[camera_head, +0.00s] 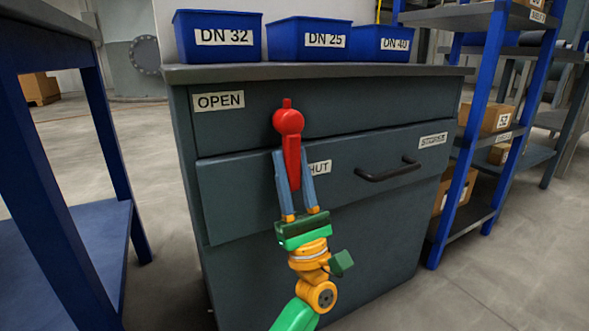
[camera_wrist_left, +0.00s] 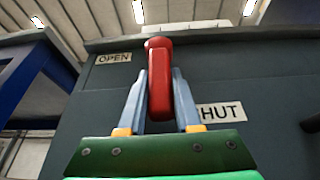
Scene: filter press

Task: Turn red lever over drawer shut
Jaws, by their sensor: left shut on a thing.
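The red lever (camera_head: 290,140) is mounted on the front of the grey cabinet (camera_head: 240,280) and hangs straight down from its round pivot. Its lower end lies over the drawer front (camera_head: 235,195), beside the SHUT label (camera_head: 321,167), whose first letter is covered. The OPEN label (camera_head: 218,101) is at the upper left. My left gripper (camera_head: 293,165) is shut on the lever's lower part, one finger on each side. The left wrist view shows the lever (camera_wrist_left: 160,85) between the two fingers (camera_wrist_left: 158,100). My right gripper is not in view.
The drawer has a dark handle (camera_head: 388,172) to the right of the lever. Blue bins (camera_head: 217,50) stand on the cabinet top. A blue-legged table (camera_head: 60,200) is at the left and a shelf rack with boxes (camera_head: 485,130) at the right.

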